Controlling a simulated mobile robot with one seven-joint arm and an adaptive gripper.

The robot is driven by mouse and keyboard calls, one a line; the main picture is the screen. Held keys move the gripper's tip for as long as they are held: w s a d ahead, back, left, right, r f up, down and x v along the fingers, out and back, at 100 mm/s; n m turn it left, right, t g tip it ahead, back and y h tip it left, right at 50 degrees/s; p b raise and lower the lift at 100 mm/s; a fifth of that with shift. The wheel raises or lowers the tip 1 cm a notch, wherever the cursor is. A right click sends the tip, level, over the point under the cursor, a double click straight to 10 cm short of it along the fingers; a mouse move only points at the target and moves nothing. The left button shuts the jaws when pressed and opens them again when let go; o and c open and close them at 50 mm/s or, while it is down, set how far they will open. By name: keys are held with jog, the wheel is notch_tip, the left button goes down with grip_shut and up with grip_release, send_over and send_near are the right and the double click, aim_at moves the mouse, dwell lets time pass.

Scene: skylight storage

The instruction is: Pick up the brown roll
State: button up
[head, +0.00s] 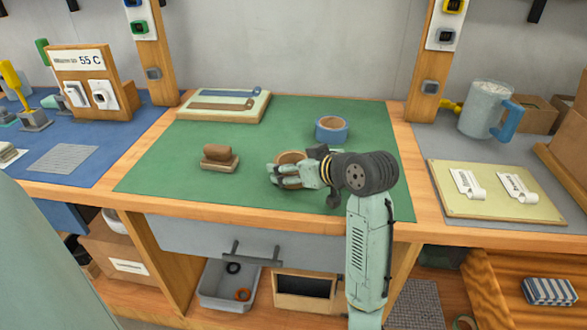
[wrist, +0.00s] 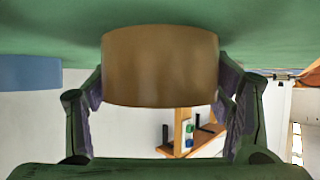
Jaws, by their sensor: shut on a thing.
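The brown roll (wrist: 160,66) fills the middle of the wrist view, between the two fingers of my gripper (wrist: 160,95). The pads touch its left and right sides, so my gripper is shut on it. In the head view the brown roll (head: 291,157) shows only in part behind my gripper (head: 290,174), over the right half of the green mat (head: 200,180). The green surface lies right against the roll's edge in the wrist view. I cannot tell whether the roll is touching the mat or just clear of it.
A blue tape roll (head: 332,129) is on the mat behind my gripper. A brown block-like brush (head: 219,157) lies to the left. A board with flat tools (head: 224,105) is at the back left. A mug (head: 487,108) stands on the right-hand bench. The mat's front left is clear.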

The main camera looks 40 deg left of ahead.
jog(key=c, duration=0.5)
jog(key=shift+c, duration=0.2)
jog(key=shift+r, duration=0.15)
